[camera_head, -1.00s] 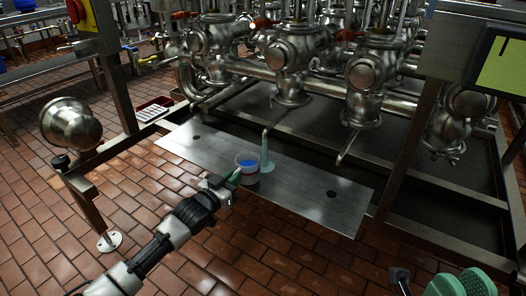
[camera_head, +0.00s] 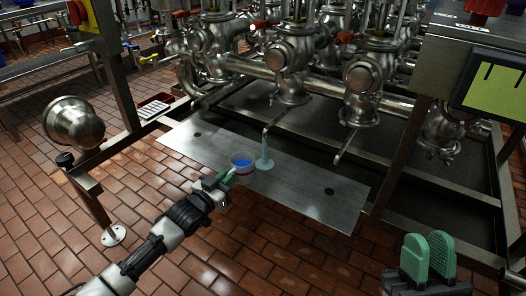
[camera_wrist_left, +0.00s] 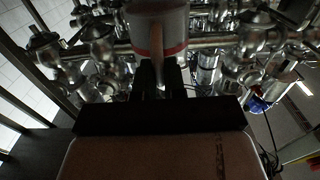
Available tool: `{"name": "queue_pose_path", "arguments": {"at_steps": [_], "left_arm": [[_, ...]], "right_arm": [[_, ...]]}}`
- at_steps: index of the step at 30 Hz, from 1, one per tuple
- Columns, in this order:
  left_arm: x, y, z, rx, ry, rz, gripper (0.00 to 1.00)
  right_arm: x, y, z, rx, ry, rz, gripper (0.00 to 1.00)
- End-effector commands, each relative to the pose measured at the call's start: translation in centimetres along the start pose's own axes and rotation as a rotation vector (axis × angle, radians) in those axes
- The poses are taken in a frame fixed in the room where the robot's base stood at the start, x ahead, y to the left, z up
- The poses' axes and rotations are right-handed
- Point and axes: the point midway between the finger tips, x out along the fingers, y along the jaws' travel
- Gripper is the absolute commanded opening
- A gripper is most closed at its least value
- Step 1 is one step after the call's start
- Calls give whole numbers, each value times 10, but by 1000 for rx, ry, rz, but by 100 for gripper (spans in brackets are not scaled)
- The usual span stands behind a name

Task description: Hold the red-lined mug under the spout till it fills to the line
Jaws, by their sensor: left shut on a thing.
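The mug (camera_head: 242,166) is pale with a red band and has blue liquid inside. My left gripper (camera_head: 226,178) is shut on the mug and holds it upright over the metal plate. In the left wrist view the mug's pale wall and red band (camera_wrist_left: 174,49) show just beyond the fingers. A thin spout (camera_head: 268,135) comes down behind it. A pale blue stream (camera_head: 265,155) falls from the spout beside the mug, to its right, and spreads at its foot. The liquid's level against the line cannot be told. My right gripper (camera_head: 428,259) is open and empty at lower right.
The metal plate (camera_head: 300,195) has free room to the right. Steel valves and pipes (camera_head: 290,60) stand close behind. A steel bowl-shaped fitting (camera_head: 72,122) is at left, a panel with a green screen (camera_head: 497,85) at right. Brick floor lies in front.

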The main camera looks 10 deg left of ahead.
Motion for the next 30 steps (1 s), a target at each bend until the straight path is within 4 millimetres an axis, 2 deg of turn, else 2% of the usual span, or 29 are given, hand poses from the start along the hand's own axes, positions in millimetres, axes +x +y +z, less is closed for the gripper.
{"name": "queue_pose_path", "arguments": {"at_steps": [14,30], "left_arm": [[-12,0,-8,0,1,0,0],[-23,0,-13,1,0,0,0]], "right_arm": [[-2,6,39,-17,-323,11,25],[-22,14,74,-31,-657,28,25]]}}
